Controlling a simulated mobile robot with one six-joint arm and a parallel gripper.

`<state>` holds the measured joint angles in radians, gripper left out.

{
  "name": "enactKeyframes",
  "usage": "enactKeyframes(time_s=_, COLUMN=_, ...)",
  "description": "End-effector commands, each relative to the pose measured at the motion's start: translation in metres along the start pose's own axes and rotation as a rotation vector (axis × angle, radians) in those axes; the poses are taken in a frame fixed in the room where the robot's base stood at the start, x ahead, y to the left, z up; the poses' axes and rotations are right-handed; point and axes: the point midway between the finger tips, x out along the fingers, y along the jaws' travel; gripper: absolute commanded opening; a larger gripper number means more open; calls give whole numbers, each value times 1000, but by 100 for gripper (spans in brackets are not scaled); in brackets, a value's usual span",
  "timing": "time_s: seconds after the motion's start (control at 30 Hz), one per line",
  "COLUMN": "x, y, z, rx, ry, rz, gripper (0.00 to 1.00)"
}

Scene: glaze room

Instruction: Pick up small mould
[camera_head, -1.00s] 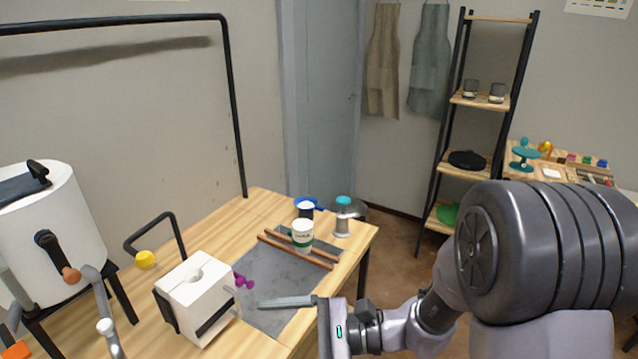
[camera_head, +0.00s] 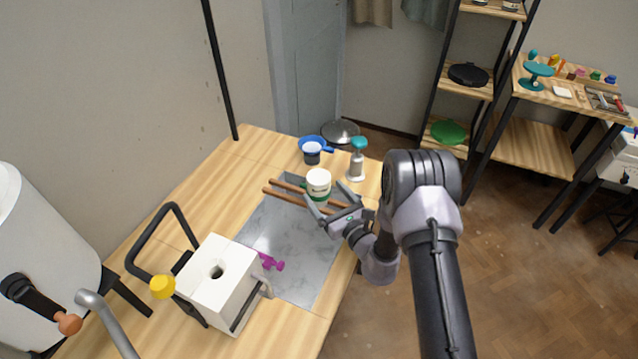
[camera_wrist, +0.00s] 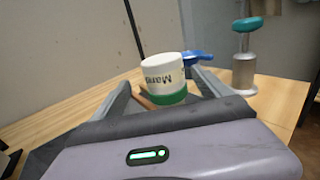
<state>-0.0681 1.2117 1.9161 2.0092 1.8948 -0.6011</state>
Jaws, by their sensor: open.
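The white block (camera_head: 222,275) with a round hole in its top and a dark strap looks like a plaster mould. It stands on the near part of the wooden table. I cannot tell if it is the small mould. My gripper (camera_head: 326,195) is open at the far side of the grey slab, well away from the block. A white tub (camera_head: 318,180) with a green band and lettering stands in front of the gripper. In the wrist view the tub (camera_wrist: 164,76) shows between the open fingers (camera_wrist: 162,84); contact is not clear.
Wooden rods (camera_head: 285,196) lie beside the tub. A blue-handled strainer or cup (camera_head: 311,146) and a teal-topped metal bottle (camera_head: 357,160) stand behind. A purple tool (camera_head: 272,262) and yellow knob (camera_head: 162,287) are by the block. The grey slab (camera_head: 285,240) is mostly clear.

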Motion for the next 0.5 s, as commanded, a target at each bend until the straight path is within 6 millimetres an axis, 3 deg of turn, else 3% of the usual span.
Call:
enactKeyframes(time_s=0.27, x=48, y=-6, z=5, rx=-2, ry=-1, rz=2, gripper=87)
enactKeyframes(time_s=0.5, x=53, y=-6, z=7, rx=1, ry=1, rz=0, gripper=87)
